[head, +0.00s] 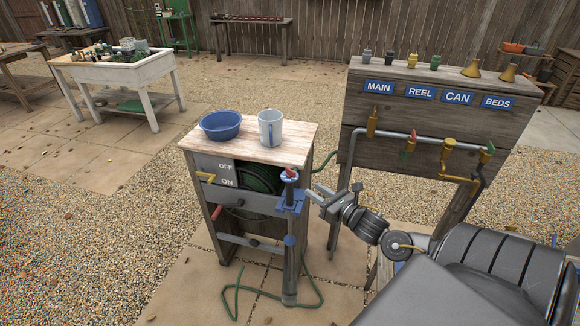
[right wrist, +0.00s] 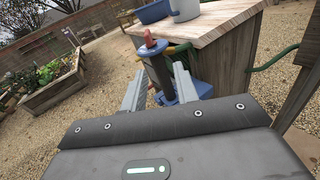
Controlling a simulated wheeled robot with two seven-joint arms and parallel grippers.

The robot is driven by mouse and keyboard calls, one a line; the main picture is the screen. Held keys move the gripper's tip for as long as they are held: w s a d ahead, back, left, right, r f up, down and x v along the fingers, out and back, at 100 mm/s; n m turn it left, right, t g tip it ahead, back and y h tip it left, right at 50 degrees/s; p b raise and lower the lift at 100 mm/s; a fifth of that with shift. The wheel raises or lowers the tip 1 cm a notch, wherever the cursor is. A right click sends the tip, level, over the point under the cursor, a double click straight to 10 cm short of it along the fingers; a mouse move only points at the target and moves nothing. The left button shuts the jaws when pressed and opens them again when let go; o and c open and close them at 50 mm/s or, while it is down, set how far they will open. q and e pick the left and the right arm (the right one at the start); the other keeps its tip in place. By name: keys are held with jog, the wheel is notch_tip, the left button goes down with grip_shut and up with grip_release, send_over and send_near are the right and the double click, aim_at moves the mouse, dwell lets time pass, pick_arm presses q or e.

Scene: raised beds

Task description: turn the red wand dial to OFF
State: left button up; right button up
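A wand (head: 290,255) stands upright at the front right corner of a wooden reel cabinet, in a blue holder (head: 291,203). A red dial-like piece (head: 290,173) is at its top; in the right wrist view the red tip (right wrist: 149,40) rises beyond my fingers. My right gripper (head: 315,194) is open and empty, just right of the holder, its fingers pointing at it. In the right wrist view the wand and blue holder show between and beyond the two fingers (right wrist: 160,92). Whether they touch cannot be told. My left gripper is not in view.
A red handle (head: 217,213) is below. A labelled tap board (head: 440,118) stands right.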

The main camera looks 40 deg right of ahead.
aim_at(295, 175)
jog(key=shift+n+y, duration=0.3)
jog(key=shift+n, duration=0.4)
jog(key=w+p, duration=0.1)
jog(key=w, duration=0.2)
jog(key=w+a+r, duration=0.1)
jog(key=w, duration=0.3)
jog(key=w+r+p, duration=0.1)
jog(key=w, duration=0.3)
jog(key=shift+a+r+p, duration=0.2)
jog(key=shift+a+p, duration=0.1)
jog(key=shift+a, duration=0.1)
grip_shut()
